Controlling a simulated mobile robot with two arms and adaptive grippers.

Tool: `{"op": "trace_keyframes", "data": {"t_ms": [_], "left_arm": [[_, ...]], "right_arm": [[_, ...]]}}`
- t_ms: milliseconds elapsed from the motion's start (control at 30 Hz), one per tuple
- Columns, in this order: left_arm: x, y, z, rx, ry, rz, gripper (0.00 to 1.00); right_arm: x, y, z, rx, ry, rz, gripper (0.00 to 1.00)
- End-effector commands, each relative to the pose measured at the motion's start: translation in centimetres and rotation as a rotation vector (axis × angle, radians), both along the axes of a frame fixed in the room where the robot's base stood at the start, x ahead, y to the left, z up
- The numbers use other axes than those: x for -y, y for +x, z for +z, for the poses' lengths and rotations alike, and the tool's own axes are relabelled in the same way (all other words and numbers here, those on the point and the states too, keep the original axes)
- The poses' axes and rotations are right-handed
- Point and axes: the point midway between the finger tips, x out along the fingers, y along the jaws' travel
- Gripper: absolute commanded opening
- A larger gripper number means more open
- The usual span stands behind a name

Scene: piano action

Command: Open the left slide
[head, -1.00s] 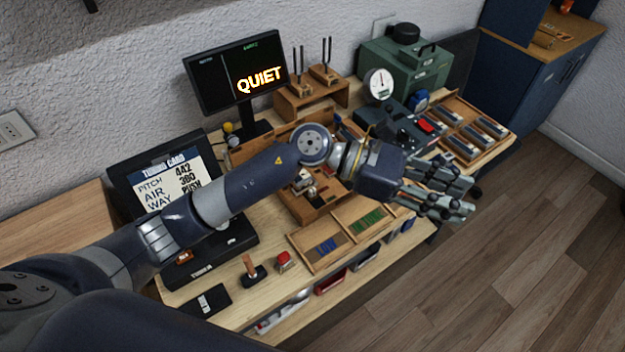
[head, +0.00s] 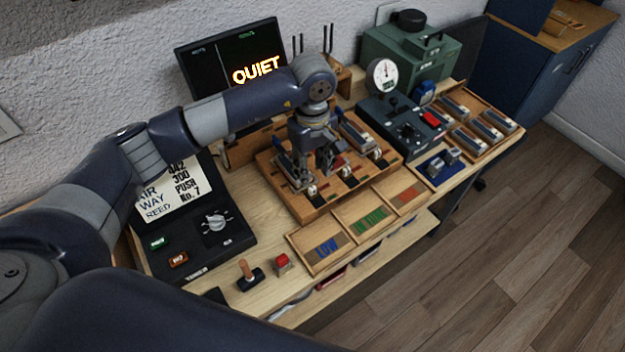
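The wooden action block (head: 318,206) lies on the workbench with a row of slide units on it. The left slide (head: 311,190) has a small pale end piece near the block's front left. Two similar pale pieces, of the middle slide (head: 345,172) and the right slide (head: 378,153), stand to its right. My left gripper (head: 325,170) hangs over the block, fingers pointing down, just behind and right of the left slide's end. It hides part of the left and middle units. I cannot tell whether it touches anything or how far its fingers are apart. My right gripper is out of view.
A wooden tray (head: 291,237) with blue, green and red strips lies in front of the block. A panel with a dial (head: 217,221) stands left, a monitor (head: 207,72) behind. A grey control box (head: 402,124) and a gauge (head: 383,73) stand right.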

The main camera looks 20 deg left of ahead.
Motion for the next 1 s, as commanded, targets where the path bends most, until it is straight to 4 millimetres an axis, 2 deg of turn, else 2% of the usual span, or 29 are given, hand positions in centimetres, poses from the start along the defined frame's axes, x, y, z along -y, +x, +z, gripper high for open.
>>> {"op": "trace_keyframes", "data": {"t_ms": [33,200,333,500,733,767,900,1000], "left_arm": [[0.0,-0.2,-0.8,-0.006,-0.001,0.001,0.37],[0.0,-0.2,-3.9,-0.004,-0.001,0.002,0.37],[0.1,-0.1,-5.5,-0.002,-0.003,0.001,0.37],[0.1,0.0,-6.5,0.0,-0.002,0.001,0.37],[0.1,0.0,-6.6,0.0,-0.003,0.001,0.37],[0.1,0.0,-6.6,0.0,-0.003,0.001,0.34],[0.1,0.0,-6.6,0.0,-0.003,0.001,0.03],[0.1,0.0,-6.6,0.0,-0.003,0.001,0.0]], "right_arm": [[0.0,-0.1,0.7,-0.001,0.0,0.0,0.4],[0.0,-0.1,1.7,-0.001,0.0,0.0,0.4],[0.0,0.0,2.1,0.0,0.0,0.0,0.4],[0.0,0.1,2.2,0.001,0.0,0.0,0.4],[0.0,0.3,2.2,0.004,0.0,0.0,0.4],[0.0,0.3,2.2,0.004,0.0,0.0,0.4],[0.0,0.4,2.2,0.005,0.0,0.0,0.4],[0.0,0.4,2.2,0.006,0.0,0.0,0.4]]}}
